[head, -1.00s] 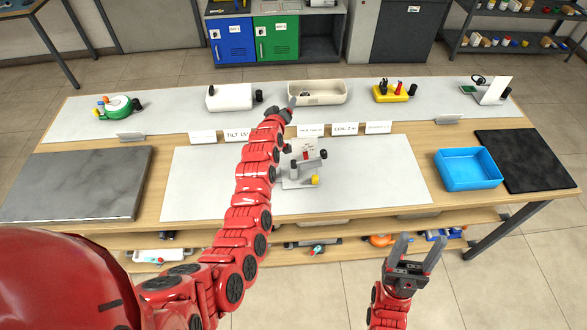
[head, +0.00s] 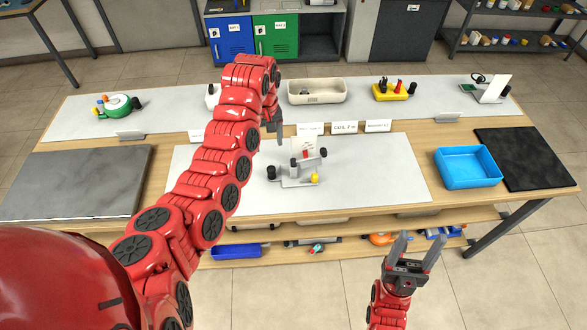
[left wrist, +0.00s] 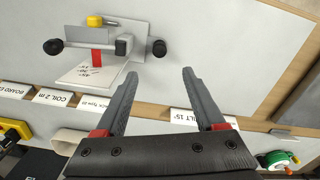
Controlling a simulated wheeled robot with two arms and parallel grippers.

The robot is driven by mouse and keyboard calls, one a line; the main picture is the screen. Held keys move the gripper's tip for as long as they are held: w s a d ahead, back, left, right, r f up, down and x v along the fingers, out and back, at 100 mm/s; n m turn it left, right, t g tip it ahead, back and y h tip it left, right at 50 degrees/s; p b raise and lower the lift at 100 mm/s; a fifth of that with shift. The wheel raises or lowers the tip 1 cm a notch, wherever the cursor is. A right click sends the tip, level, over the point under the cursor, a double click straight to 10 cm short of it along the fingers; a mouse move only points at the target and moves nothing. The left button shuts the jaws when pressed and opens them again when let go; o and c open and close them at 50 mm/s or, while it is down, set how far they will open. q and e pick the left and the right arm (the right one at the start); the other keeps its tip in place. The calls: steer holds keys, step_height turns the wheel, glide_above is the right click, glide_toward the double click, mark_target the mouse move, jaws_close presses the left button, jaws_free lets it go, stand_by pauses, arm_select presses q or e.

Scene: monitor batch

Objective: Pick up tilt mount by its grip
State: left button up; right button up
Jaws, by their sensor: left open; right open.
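The tilt mount (head: 297,172) stands on the grey mat in the middle of the bench. It has a light plate, black knobs, a yellow knob, a red part and a white angle card. In the left wrist view the tilt mount (left wrist: 105,38) is at the upper left, outside the jaws. My left gripper (head: 277,130) points down just behind and left of it, partly hidden by its own arm. Its open, empty fingers (left wrist: 158,75) have bare mat between them. My right gripper (head: 415,245) is open and empty in front of the bench.
Name cards (head: 344,128) line the wooden strip behind the mat. A cream tray (head: 317,98) and a yellow-based device (head: 393,92) stand at the back. A blue bin (head: 468,168) and dark pad (head: 527,160) are right; a grey slab (head: 75,183) is left.

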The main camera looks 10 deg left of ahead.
arm_select(q)
steer(key=b, duration=0.2)
glide_above(271, 168)
step_height(271, 168, down, 6)
steer(key=shift+r, duration=0.15)
steer(key=shift+a+f+p, duration=0.1)
steer(key=shift+f+p, duration=0.6)
steer(key=shift+f, duration=0.5)
steer(key=shift+f+p, duration=0.3)
steer(key=shift+p, duration=0.05)
step_height(271, 168, down, 4)
steer(key=shift+r+p, duration=0.25)
steer(key=shift+p, duration=0.6)
steer(key=shift+f, duration=0.65)
steer(key=shift+c, duration=0.3)
jaws_close()
